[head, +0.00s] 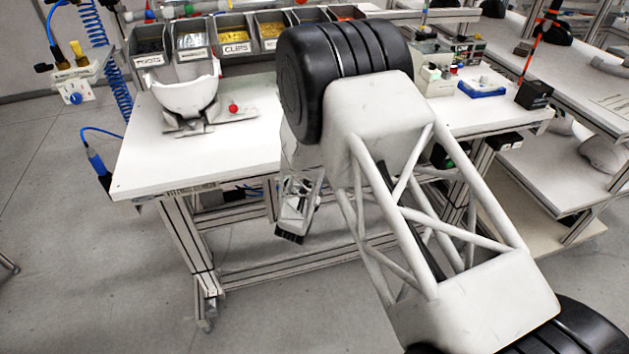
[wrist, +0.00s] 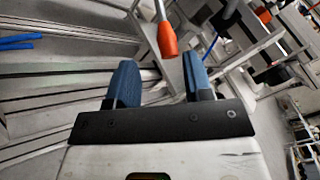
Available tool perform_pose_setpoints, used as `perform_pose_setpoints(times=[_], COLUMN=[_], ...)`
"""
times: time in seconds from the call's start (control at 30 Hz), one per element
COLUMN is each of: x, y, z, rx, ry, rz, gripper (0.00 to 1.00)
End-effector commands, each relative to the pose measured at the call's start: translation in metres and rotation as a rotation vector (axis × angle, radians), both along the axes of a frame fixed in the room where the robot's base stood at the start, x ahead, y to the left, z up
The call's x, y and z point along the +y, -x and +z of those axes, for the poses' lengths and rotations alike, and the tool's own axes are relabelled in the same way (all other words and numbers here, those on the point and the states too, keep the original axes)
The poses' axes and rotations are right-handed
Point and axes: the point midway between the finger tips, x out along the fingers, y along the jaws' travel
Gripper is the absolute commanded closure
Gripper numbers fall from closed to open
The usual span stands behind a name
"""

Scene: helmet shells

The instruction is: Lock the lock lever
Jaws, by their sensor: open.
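A white helmet shell (head: 187,96) sits on a grey fixture (head: 187,127) at the left of the white workbench. A red ball knob (head: 233,108), seemingly the lock lever's end, stands beside the shell on the right. The lever's arm is too small to make out. My gripper (head: 290,237) hangs low at the bench's front edge, right of and below the fixture, well apart from the knob. In the wrist view my gripper (wrist: 158,72) is open, its two blue fingers apart. An orange-red rod tip (wrist: 167,40) shows between and beyond them; I cannot tell what it belongs to.
Labelled parts bins (head: 236,38) line the bench's back. A blue tray (head: 482,87) and small devices stand at its right. The white bench top (head: 145,165) is clear in front of the fixture. A blue coiled hose (head: 112,65) hangs at the left.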

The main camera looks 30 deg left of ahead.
Motion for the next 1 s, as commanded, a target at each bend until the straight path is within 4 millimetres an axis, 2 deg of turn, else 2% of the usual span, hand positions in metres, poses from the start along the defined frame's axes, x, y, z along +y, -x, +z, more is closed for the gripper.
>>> perform_pose_setpoints(times=[0.2,0.67,1.0], x=[-0.004,0.002,0.004], y=[0.018,0.018,-0.013], z=[-0.001,0.005,0.002], rx=[0.0,0.088,0.091], ry=[0.001,0.018,0.018], rz=[-0.001,-0.101,-0.105], gripper=[0.53,0.53,0.53])
